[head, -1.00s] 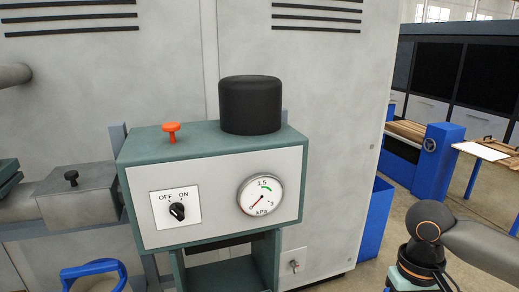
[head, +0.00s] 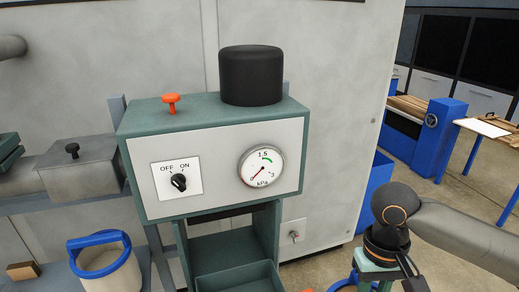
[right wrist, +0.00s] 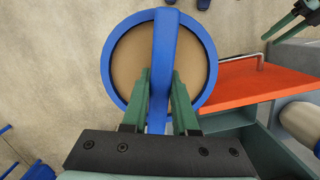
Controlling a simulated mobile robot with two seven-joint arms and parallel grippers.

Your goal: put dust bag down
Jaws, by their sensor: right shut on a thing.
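A dust bag with a round blue rim (right wrist: 109,62) and tan filling hangs under my right gripper (right wrist: 158,85). Its green fingers are shut on the blue handle, one on each side. In the head view only part of its blue rim (head: 340,285) shows at the bottom edge, and my right gripper (head: 376,283) is partly cut off. A second pale dust bag (head: 115,280) with a blue rim and handle stands upright at lower left. Green fingers of my left gripper (right wrist: 288,22) show at the top right corner of the right wrist view, partly cut off.
An orange-red shelf (right wrist: 245,78) lies right beside the held bag, touching or overlapping in view. A teal cabinet (head: 225,247) with an open bay stands under the gauge box (head: 220,160). A brown block (head: 23,271) lies at far left. Floor is free left of the bag.

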